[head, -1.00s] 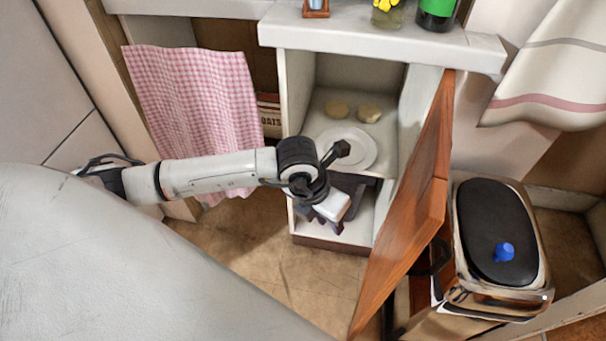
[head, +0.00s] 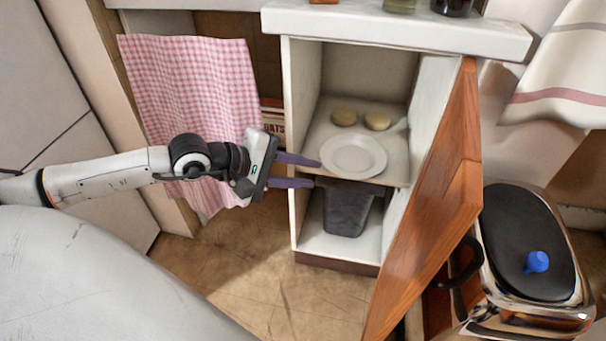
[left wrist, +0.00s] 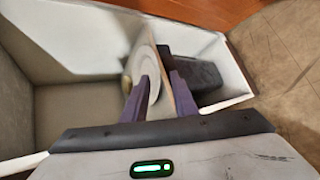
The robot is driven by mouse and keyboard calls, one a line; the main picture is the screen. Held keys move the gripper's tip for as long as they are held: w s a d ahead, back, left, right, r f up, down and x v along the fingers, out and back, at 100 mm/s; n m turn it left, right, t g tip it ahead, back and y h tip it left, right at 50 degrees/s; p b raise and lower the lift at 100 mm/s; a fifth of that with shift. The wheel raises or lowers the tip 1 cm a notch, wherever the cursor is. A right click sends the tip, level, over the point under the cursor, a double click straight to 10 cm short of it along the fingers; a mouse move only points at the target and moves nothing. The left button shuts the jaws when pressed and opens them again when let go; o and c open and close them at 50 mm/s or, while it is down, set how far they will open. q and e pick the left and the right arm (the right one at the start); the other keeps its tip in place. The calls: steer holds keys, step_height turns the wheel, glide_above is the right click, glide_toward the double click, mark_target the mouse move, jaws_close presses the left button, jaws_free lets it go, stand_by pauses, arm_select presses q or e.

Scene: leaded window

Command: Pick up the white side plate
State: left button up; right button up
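The white side plate (head: 353,156) lies flat on the upper shelf of the open cupboard, near the shelf's front edge. It also shows in the left wrist view (left wrist: 146,68), partly behind a finger. My left gripper (head: 318,173) is open, its two purple fingers pointing right at the plate's left front edge. One finger appears above the shelf level and the other below it; I cannot tell whether either touches the plate. Nothing is held. In the left wrist view the fingers (left wrist: 156,78) stand apart on either side of the shelf edge. My right gripper is not in view.
The open wooden door (head: 430,210) bounds the right side. A chrome bin (head: 530,250) stands beyond it. A pink checked towel (head: 190,95) hangs left.

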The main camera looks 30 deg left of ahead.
mark_target(344, 174)
arm_select(q)
steer(key=shift+w+a+r+m, duration=0.15)
steer(key=shift+r+m, duration=0.15)
steer(key=shift+m, duration=0.2)
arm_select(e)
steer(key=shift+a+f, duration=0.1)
